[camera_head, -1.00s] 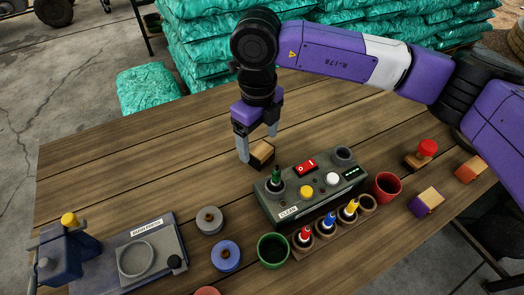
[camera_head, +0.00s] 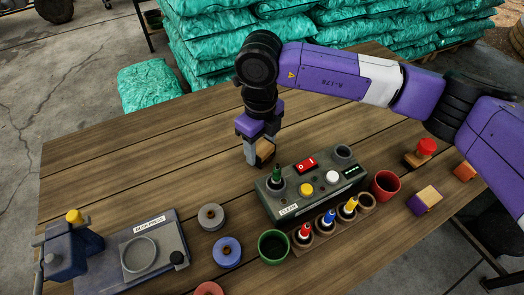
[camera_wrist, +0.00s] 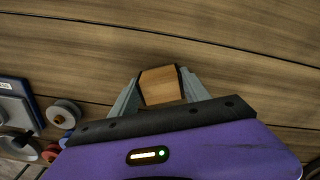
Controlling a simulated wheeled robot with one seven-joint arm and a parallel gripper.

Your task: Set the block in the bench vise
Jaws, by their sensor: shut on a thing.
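A small wooden block (camera_head: 266,149) with a tan face and dark side is between the fingers of my gripper (camera_head: 260,155), behind the grey control box. In the wrist view the block (camera_wrist: 160,86) sits squarely between both grey fingers, which press on its sides. I cannot tell whether it touches the table or is just above it. The bench vise (camera_head: 66,252) appears to be the dark blue device with a yellow knob at the far left front, well apart from my gripper. Its jaws are hard to make out.
A labelled plate with a ring (camera_head: 150,250) lies beside the vise. The table's back left is clear.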

